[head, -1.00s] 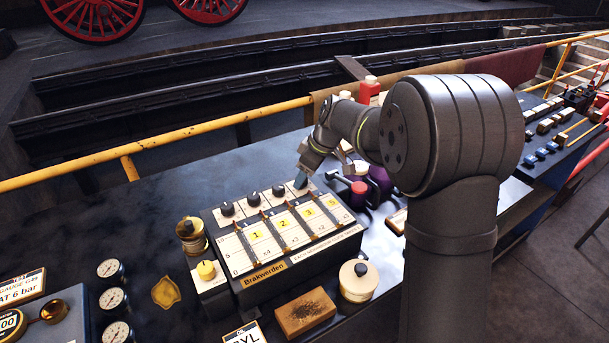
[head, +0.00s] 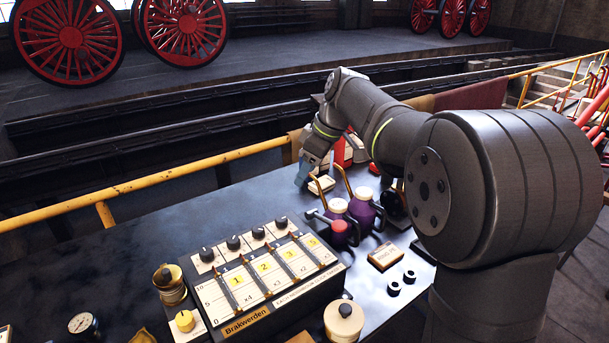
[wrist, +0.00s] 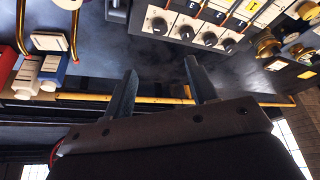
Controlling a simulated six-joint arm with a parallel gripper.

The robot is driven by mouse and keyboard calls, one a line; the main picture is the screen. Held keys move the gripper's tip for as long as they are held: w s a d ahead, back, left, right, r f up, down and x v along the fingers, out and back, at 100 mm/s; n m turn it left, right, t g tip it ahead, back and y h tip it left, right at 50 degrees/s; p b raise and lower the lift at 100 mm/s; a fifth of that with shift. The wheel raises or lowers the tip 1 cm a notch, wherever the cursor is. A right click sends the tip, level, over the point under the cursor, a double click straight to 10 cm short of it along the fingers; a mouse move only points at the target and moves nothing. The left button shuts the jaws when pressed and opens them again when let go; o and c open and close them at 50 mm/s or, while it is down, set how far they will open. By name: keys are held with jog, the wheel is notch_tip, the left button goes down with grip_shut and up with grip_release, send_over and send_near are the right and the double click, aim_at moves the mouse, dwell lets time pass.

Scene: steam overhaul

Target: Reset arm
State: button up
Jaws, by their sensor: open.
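My gripper (head: 303,173) is above the back part of the dark bench (head: 115,260), behind the purple cans, near a small pale block (head: 321,184). In the wrist view my gripper (wrist: 162,80) shows two fingers apart with nothing between them. The Brakwerden box (head: 268,279) stands to the front left of the gripper, with black knobs along its back edge and numbered yellow-and-white slider lanes. Its knobs (wrist: 190,31) also show at the top of the wrist view. My arm hides part of the bench to the right.
Purple cans (head: 362,213) with copper-coloured spouts stand near the gripper. A yellow rail (head: 150,183) runs along the bench's back edge. A round cream tin (head: 343,320) and a yellow knob (head: 185,320) are beside the box. The bench's back left is bare.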

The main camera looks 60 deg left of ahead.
aim_at(282, 219)
jog(key=x, duration=1.7)
jog(key=shift+a+f, duration=0.2)
jog(key=shift+r, duration=0.1)
